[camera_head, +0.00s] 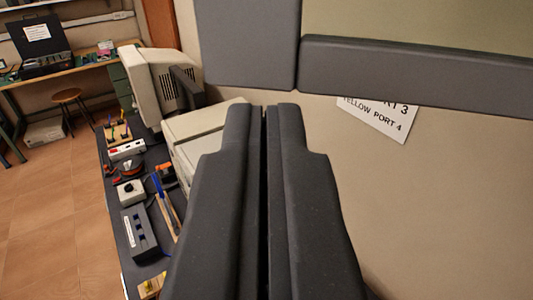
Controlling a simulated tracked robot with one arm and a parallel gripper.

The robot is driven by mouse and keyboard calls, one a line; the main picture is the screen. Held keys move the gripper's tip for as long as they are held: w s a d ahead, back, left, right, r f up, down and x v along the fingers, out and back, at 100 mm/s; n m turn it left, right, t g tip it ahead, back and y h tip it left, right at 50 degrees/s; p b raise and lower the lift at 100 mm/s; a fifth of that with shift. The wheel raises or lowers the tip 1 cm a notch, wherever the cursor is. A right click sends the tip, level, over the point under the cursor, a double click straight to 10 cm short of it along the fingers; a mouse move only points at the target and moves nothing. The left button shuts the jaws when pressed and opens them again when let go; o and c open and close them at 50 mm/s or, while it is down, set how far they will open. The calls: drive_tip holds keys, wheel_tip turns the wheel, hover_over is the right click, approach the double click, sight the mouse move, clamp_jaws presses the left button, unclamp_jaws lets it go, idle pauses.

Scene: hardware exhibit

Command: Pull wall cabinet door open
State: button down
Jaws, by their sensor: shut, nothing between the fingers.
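My gripper (264,108) is shut and empty, its two dark fingers side by side in the middle of the view and pointing away from me. Above the fingertips, on the beige wall, is a grey panel (247,45) with a grey strip (420,75) to its right and an olive-green surface (420,25) over the strip. These look like parts of the wall cabinet, cut off by the top edge. I cannot tell which part is the door or whether it is open. No handle shows. The fingertips look apart from the panel.
A white sign (377,117) is on the wall below the strip. At left, a dark bench (118,220) holds several tools and devices, with a beige monitor (150,85) at its far end. A stool (68,96) and another bench stand farther back. The tiled floor (50,210) at left is clear.

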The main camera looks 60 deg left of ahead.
idle(0.4)
drive_tip(key=s+a+b+v, duration=0.1)
drive_tip(key=s+b+v, duration=0.1)
drive_tip(key=v, duration=1.1)
drive_tip(key=shift+s+b, duration=0.35)
drive_tip(key=shift+b, duration=0.4)
drive_tip(key=d+f+m+t+h, duration=0.1)
drive_tip(key=d+h, duration=0.4)
drive_tip(key=d, duration=0.8)
drive_tip(key=w+d+f+m+t+h, duration=0.1)
drive_tip(key=d+m+h, duration=0.4)
drive_tip(key=d, duration=0.8)
drive_tip(key=d+f+m+t+h, duration=0.3)
drive_tip(key=d+m+h, duration=0.2)
drive_tip(key=d, duration=0.8)
drive_tip(key=shift+w+f+t, duration=0.2)
drive_tip(key=shift+w+t, duration=0.1)
